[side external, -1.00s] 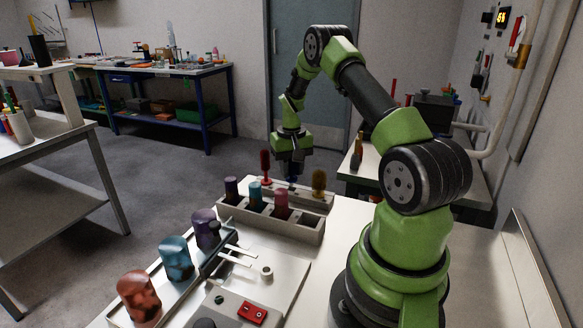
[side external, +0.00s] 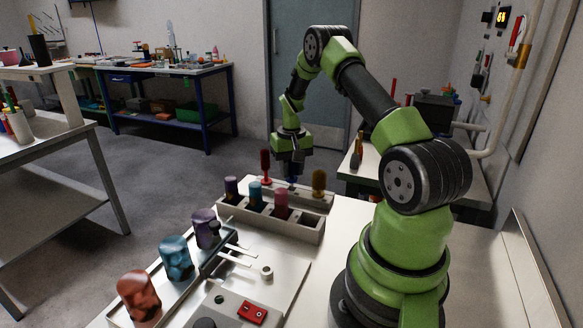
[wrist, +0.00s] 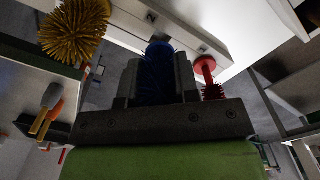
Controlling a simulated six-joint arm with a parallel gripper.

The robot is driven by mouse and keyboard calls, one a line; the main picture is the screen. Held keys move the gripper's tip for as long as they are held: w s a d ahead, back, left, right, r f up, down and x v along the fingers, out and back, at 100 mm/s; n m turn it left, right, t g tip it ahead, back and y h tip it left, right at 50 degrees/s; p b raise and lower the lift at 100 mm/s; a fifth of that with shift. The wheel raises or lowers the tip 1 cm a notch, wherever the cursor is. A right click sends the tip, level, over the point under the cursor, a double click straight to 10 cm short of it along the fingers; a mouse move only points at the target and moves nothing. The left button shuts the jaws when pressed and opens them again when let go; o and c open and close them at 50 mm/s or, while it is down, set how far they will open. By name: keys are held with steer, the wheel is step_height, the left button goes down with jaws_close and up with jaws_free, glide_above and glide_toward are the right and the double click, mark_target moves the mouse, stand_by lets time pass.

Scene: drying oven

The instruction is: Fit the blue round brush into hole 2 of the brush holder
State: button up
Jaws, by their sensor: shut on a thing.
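My gripper (side external: 291,166) is shut on the blue round brush (wrist: 158,76), whose dark blue bristles show between the jaws in the wrist view. A little of the brush (side external: 292,179) shows below the jaws in the side view. The brush is over the pale bar-like brush holder (wrist: 187,30), between a red brush (wrist: 208,76) and a yellow-brown brush (wrist: 74,28). In the side view, the red brush (side external: 265,160) stands left of my gripper and the yellow-brown one (side external: 319,182) right. I cannot tell how deep the blue brush's lower end sits, and hole 2 is hidden.
A grey compartment rack (side external: 265,222) with several coloured capped vials stands just in front of the holder. A tray with larger mottled jars (side external: 175,258) and a panel with a red switch (side external: 252,313) are nearer.

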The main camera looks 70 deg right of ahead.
steer(key=shift+f, duration=1.3)
steer(key=o, duration=1)
step_height(320, 180, up, 10)
